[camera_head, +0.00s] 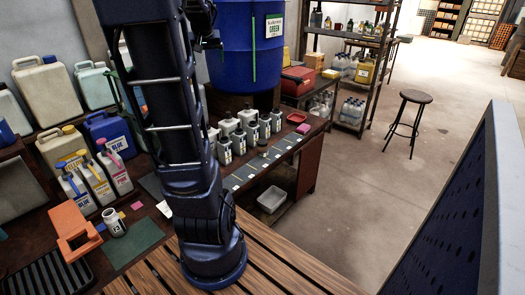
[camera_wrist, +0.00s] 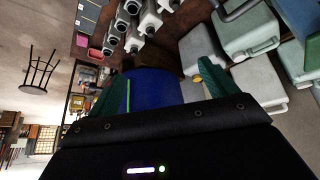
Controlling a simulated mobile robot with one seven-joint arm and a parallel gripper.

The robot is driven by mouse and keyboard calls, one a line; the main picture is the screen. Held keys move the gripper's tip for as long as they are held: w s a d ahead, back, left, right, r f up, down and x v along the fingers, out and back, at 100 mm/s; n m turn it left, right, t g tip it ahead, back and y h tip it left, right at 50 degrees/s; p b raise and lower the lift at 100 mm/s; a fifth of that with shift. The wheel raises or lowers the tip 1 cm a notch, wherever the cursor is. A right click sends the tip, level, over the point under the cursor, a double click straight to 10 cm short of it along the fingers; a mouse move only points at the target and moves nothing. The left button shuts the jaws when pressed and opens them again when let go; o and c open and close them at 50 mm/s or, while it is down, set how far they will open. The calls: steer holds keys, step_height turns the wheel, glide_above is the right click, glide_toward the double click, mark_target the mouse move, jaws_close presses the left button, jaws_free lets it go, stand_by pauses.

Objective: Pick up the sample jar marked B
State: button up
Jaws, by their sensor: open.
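Several pale sample jars with dark lids (camera_head: 251,134) stand in a cluster on the dark bench below the blue vat. Their labels are too small to read, so I cannot tell which is B. They also show at the top of the wrist view (camera_wrist: 131,27). One more pale jar (camera_head: 114,222) stands apart, at the lower left of the bench; its mark is unclear. My gripper (camera_wrist: 160,70) shows its two green fingers spread wide in the wrist view, with nothing between them. It is clear of the jars. In the head view my arm covers part of the bench.
A blue vat (camera_head: 240,50) rises behind the jars. Jugs labelled blue, yellow and pink (camera_head: 95,178) crowd the left, beside an orange holder (camera_head: 72,231). A red tray (camera_head: 297,118) lies near the bench's far end. A stool (camera_head: 408,122) stands on open floor at right.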

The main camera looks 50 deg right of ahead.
steer(key=s+d+f+m, duration=0.1)
steer(key=s+d, duration=0.1)
steer(key=d, duration=0.4)
steer(key=s+d+f+m, duration=0.1)
steer(key=s+d, duration=0.1)
steer(key=d, duration=0.5)
steer(key=m+h, duration=0.1)
steer(key=m, duration=0.1)
glide_above(263, 147)
steer(key=s+a, duration=0.2)
steer(key=f, duration=0.1)
steer(key=shift+n+g, duration=0.3)
steer(key=f, duration=2.7)
steer(key=w+f, duration=0.1)
steer(key=f, duration=1.3)
steer(key=shift+a+f, duration=0.15)
steer(key=shift+x, duration=5.05)
steer(key=c, duration=1.1)
